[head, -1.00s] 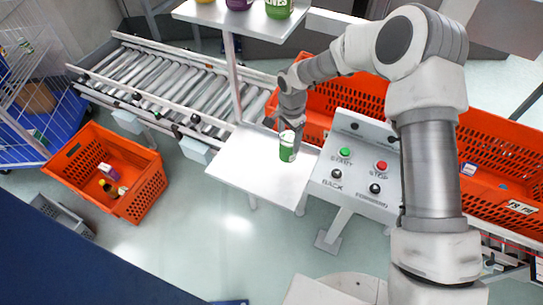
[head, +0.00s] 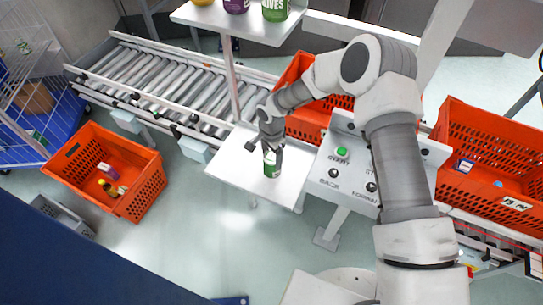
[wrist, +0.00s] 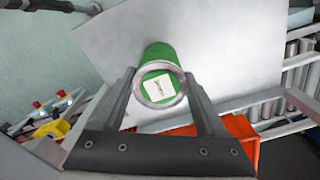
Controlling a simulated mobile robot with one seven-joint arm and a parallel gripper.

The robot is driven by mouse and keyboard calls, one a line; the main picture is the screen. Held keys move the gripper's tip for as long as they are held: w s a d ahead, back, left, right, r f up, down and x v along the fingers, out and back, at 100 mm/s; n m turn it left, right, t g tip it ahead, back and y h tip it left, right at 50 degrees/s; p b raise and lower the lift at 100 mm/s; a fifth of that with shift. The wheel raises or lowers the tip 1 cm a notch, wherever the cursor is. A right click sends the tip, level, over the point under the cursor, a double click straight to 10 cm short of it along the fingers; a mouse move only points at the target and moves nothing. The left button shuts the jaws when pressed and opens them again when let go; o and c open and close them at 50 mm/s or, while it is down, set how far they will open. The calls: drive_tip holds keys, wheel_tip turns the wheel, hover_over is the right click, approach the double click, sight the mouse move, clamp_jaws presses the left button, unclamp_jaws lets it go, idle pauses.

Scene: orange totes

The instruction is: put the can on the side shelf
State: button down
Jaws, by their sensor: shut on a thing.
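A green can (head: 272,163) with a white band is between the fingers of my gripper (head: 271,148), over the white side shelf (head: 226,172) beside the button panel. In the wrist view the can (wrist: 159,84) shows its grey-rimmed top with a white label, and the two fingers of my gripper (wrist: 162,97) press on its sides. The can looks upright. The shelf (wrist: 215,55) is behind it in that view. I cannot tell whether the can's base touches the shelf.
A raised shelf (head: 225,20) holding several cans stands above on a post. The button panel (head: 345,165) adjoins the shelf on the right. A roller conveyor (head: 160,85) runs behind. Orange totes stand at left (head: 147,185) and right (head: 490,150). The shelf around the can is clear.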

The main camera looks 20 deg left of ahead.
drive_tip(key=shift+f, duration=0.15)
unclamp_jaws()
drive_tip(key=shift+r, duration=0.35)
drive_tip(key=shift+r+b, duration=0.45)
drive_tip(key=shift+r, duration=3.15)
